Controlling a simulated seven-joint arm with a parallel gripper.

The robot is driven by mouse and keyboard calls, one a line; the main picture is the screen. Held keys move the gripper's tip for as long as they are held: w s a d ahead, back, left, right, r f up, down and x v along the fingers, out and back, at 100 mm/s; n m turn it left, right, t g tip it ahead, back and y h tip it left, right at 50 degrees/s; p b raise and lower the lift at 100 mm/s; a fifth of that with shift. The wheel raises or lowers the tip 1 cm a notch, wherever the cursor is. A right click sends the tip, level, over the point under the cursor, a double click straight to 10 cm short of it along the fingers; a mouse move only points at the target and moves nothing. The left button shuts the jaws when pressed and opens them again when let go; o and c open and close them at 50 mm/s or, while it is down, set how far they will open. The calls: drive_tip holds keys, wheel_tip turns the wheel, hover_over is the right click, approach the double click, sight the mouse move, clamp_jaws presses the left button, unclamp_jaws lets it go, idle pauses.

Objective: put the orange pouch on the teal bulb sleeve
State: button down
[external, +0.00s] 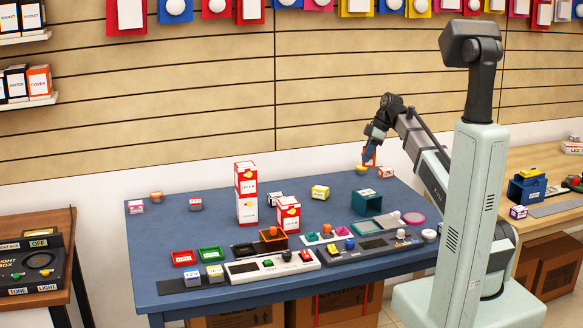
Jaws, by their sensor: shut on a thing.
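My gripper (369,150) is over the far right part of the blue table, pointing down. It is shut on a small orange thing (370,158), which looks like the orange pouch; the view is too small to show its outline well. The teal bulb sleeve (366,203) looks like the teal box standing on the table, nearer the camera and below my gripper in the picture. My gripper is apart from it.
A small yellow-topped item (361,169) and a red-and-white box (385,172) stand close by my gripper. A tall stack of red-and-white boxes (246,192) stands mid-table. Grey device panels (272,266) and coloured trays (184,258) line the front.

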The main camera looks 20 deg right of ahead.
drive_tip(key=shift+s+f, duration=0.15)
drive_tip(key=shift+f, duration=4.85)
drive_tip(key=shift+f, duration=0.1)
drive_tip(key=c, duration=0.9)
unclamp_jaws()
drive_tip(key=v, duration=1.2)
